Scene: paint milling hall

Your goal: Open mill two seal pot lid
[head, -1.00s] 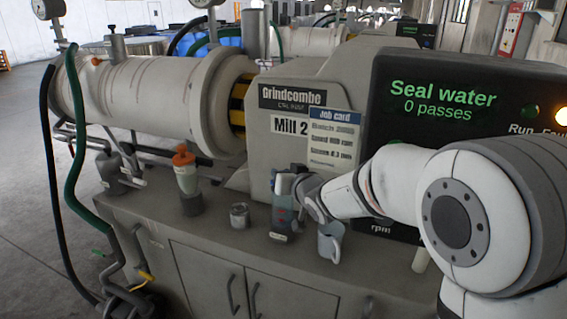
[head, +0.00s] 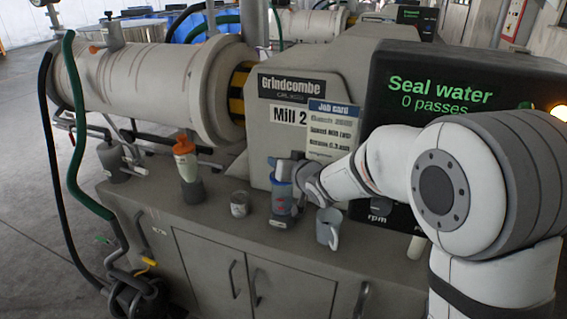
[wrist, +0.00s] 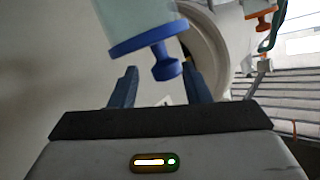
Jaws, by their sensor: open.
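In the wrist view, a pale translucent pot (wrist: 130,22) has a blue lid (wrist: 148,42) with a blue knob (wrist: 166,68). The knob sits between the two blue fingers of my open gripper (wrist: 160,75), with gaps visible on both sides. In the head view, the seal pot (head: 282,203) stands on the cabinet top in front of the Mill 2 housing (head: 262,125). My gripper (head: 290,168) is at its upper right, overlapping its top. The lid is largely hidden there, and whether the fingers touch the knob cannot be told.
A grey mug (head: 328,232) stands right of the pot, beneath my arm. A small tin (head: 239,204) and an orange-capped bottle (head: 186,163) stand to its left. A job card (head: 333,130) hangs behind. The mill barrel (head: 140,90) and hoses occupy the left.

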